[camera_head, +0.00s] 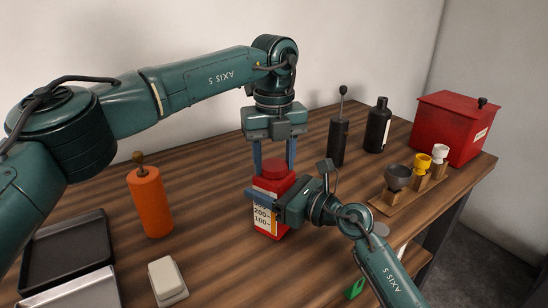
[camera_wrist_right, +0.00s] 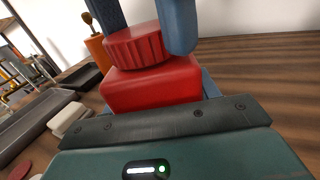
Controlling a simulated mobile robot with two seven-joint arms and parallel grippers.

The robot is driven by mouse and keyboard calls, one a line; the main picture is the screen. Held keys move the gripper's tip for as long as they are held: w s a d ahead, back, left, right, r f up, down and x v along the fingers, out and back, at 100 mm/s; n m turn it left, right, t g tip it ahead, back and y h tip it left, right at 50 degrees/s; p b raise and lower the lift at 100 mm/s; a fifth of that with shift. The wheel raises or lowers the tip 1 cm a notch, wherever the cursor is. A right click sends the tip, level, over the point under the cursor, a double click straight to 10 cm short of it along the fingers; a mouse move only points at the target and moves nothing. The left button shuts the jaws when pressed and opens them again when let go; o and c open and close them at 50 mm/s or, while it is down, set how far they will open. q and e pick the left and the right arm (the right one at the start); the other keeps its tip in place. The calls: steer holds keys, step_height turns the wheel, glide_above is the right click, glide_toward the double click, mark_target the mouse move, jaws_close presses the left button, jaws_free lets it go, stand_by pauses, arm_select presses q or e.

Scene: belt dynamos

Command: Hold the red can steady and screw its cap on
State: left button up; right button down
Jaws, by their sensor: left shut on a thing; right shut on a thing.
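The red can (camera_head: 268,218), with a label of numbers on its front, stands upright on the wooden table. Its ribbed red cap (camera_head: 275,168) is at the can's top; it also shows in the right wrist view (camera_wrist_right: 135,46). My left gripper (camera_head: 274,163) points down from above, its blue fingers shut on the cap. My right gripper (camera_head: 266,194) comes in from the right and is shut on the can's upper body (camera_wrist_right: 150,85). Whether the cap is fully seated is hard to tell; the threads are hidden.
An orange cylinder (camera_head: 150,203), dark tray (camera_head: 66,250) and pale box (camera_head: 167,280) are at left. A red box (camera_head: 455,128) and a wooden rack (camera_head: 400,203) with small cups are at right.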

arm_select(q)
steer(key=m, duration=0.4)
steer(key=shift+m, duration=0.3)
steer(key=m, duration=0.8)
steer(key=shift+m, duration=0.4)
steer(key=m, duration=1.2)
steer(key=shift+f+m, duration=0.1)
steer(key=shift+m, duration=0.3)
steer(key=m, duration=0.8)
steer(key=shift+m, duration=0.3)
steer(key=o, duration=1.2)
steer(key=shift+c, duration=0.2)
step_height(320, 180, up, 12)
